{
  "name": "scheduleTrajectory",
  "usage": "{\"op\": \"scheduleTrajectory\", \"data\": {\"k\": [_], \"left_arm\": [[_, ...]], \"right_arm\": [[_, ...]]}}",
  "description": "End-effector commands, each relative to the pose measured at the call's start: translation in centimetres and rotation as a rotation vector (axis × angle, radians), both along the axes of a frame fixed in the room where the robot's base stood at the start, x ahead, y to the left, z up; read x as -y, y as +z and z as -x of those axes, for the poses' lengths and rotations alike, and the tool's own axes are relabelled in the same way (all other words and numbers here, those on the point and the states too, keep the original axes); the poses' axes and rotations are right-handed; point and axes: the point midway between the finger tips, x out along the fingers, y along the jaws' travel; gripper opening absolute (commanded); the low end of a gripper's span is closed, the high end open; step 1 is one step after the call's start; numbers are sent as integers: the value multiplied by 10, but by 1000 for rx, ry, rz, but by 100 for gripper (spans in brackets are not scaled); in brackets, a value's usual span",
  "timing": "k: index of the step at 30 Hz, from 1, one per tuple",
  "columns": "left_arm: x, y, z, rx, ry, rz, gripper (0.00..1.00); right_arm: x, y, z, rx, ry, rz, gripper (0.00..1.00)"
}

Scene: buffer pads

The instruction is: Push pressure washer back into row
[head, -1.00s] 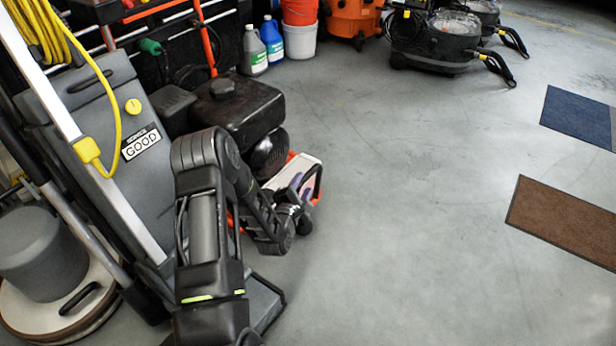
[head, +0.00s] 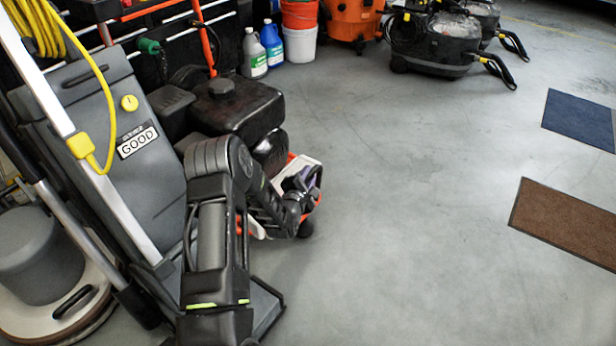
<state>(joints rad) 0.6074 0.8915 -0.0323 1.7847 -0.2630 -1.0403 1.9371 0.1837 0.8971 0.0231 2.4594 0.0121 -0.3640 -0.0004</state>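The pressure washer (head: 237,110) stands at left centre in the head view. It has a black engine with a round cap on top, an orange-red frame and a white panel low on its right side. My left arm reaches across in front of it and hides much of its lower part. My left gripper (head: 307,188) is at the white panel's right end, overlapping it in the picture. I cannot tell whether it touches, nor whether its fingers are open or shut. My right gripper is not in view.
A grey upright machine (head: 95,120) labelled GOOD, with a yellow cord, stands close on the left. Behind are jugs (head: 254,52), a bucket (head: 300,42), an orange vacuum (head: 352,20) and black machines (head: 436,45). Blue (head: 578,118) and brown (head: 568,222) mats lie right. The middle floor is clear.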

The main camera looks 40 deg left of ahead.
Motion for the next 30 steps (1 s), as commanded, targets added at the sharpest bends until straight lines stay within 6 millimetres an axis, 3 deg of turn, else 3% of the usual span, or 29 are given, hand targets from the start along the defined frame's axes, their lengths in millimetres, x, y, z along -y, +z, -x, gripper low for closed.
{"op": "scheduleTrajectory", "data": {"k": [8, 30], "left_arm": [[0, 0, 0, 0, 0, 0, 0], [0, 0, 0, -1, -1, 0, 0]], "right_arm": [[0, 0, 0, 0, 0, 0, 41], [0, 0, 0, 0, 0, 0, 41]]}}
